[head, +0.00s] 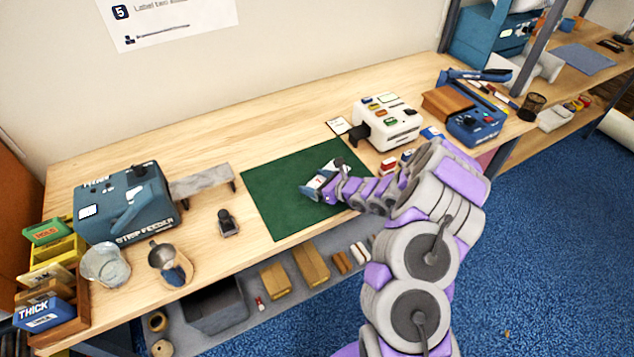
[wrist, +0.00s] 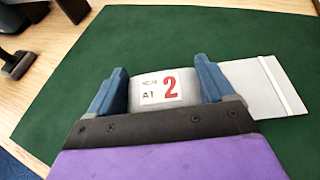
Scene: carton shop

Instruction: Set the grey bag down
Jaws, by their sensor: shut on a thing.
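The grey bag (wrist: 262,88) is between the two blue fingers of my gripper (wrist: 162,72) in the wrist view. It bears a white label (wrist: 161,88) with a red 2 and "A1". A pale flat part of it with a light strip sticks out to the right, past the right finger. My gripper (head: 318,188) is shut on the bag, over the green mat (head: 270,205) in the head view. The bag is small there and partly hidden by the gripper. I cannot tell whether it touches the mat.
The strip feeder (head: 125,205) stands at left, near two cups (head: 105,265). A small dark device (head: 228,222) lies left of the mat. A white machine with coloured buttons (head: 388,122) stands behind right. The mat's left part is clear.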

